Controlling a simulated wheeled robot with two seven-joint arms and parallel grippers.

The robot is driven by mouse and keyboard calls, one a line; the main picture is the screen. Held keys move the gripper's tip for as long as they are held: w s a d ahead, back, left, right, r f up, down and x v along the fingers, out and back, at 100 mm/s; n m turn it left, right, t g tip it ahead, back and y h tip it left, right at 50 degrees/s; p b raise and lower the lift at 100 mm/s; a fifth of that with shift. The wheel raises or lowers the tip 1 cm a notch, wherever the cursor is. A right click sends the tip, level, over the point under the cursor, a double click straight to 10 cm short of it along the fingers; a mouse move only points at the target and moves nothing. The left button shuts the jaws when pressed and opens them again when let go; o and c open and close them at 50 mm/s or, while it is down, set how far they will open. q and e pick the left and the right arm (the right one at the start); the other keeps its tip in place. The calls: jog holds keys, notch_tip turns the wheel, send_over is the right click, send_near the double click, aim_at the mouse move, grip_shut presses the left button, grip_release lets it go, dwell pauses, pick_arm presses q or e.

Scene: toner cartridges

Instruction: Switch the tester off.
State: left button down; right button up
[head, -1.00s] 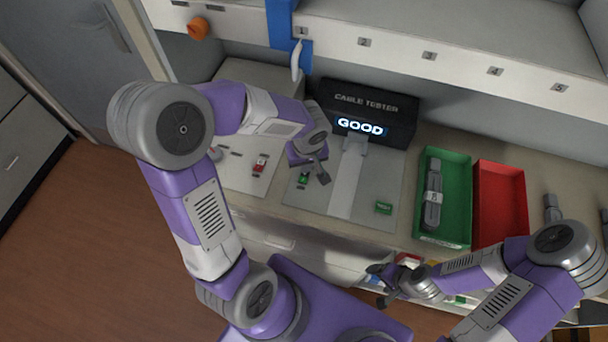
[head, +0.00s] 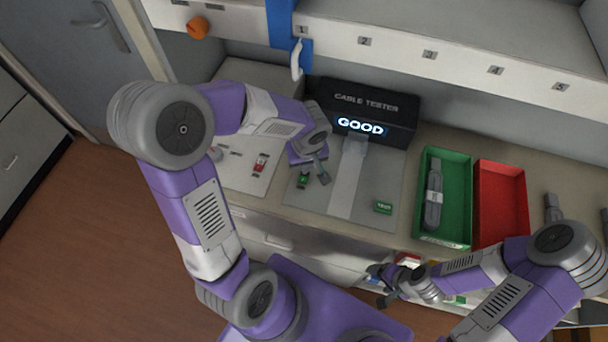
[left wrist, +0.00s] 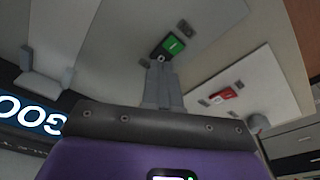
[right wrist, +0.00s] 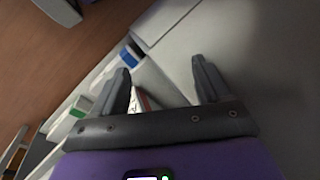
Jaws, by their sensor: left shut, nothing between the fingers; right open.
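The black cable tester (head: 362,107) stands at the back of the counter, and its display (head: 360,126) reads GOOD. On the grey plate in front of it is a switch with a green face (head: 303,180). The green switch also shows in the left wrist view (left wrist: 173,45), just beyond my fingertips. My left gripper (head: 323,177) is shut and empty, its tips pointing down close to this switch; I cannot tell whether they touch it. A green TEST button (head: 383,207) sits at the plate's right. My right gripper (right wrist: 160,82) is open and empty near the counter's front edge.
A second plate at left carries a red switch (head: 260,163). A green tray (head: 460,190) holding a grey cable and an empty red tray (head: 502,205) stand to the right. A numbered shelf (head: 396,50) overhangs the back, with a blue bracket (head: 281,22).

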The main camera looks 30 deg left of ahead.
pick_arm(q)
jog(key=shift+f+b, duration=0.75)
jog(key=shift+b, duration=0.05)
dwell(0.4)
jog(key=shift+r+p, duration=2.35)
jog(key=shift+r, duration=1.2)
